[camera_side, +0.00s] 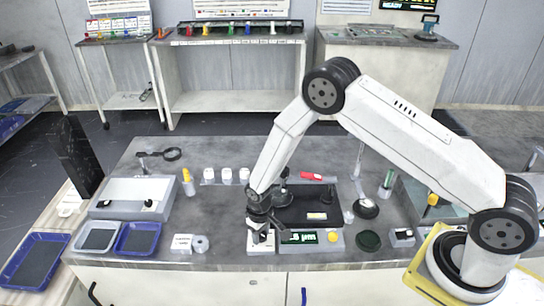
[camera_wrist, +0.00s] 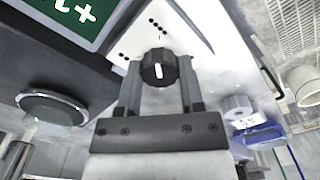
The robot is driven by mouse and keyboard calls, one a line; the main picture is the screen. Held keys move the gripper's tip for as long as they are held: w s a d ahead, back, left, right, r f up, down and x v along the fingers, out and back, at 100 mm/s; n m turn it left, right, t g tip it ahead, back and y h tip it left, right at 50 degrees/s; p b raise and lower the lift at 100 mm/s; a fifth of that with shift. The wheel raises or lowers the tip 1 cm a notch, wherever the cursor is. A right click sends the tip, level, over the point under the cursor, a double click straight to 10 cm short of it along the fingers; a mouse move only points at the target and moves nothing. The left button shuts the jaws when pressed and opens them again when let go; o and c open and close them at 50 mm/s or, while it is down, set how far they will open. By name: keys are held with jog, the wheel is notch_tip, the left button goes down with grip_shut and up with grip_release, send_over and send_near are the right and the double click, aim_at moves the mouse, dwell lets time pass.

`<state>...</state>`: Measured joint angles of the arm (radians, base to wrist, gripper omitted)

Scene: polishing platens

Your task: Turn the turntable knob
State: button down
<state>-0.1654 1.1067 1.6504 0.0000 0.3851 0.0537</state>
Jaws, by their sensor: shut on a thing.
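The turntable knob (camera_wrist: 158,68) is black and round with a white pointer mark, on a white panel (camera_wrist: 185,35) in the wrist view. My gripper (camera_wrist: 158,80) has one finger on each side of the knob and is shut on it. In the side view my gripper (camera_side: 260,236) points down at the left end of the control unit, beside the green display (camera_side: 300,238). The knob is mostly hidden there by the fingers. A dark turntable platen (camera_side: 312,204) lies behind the display.
A white roll (camera_side: 200,243) stands left of the control unit. A blue tray (camera_side: 138,238) and a grey tray (camera_side: 96,237) lie further left. A dark green disc (camera_side: 368,241) lies to the right. A yellow-capped bottle (camera_side: 188,183) and several white jars (camera_side: 227,175) stand behind.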

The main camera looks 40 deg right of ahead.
aim_at(261, 234)
jog(key=shift+m, duration=0.5)
jog(key=shift+c, duration=1.1)
grip_release()
jog(key=shift+r, duration=0.1)
jog(key=shift+r, duration=3.85)
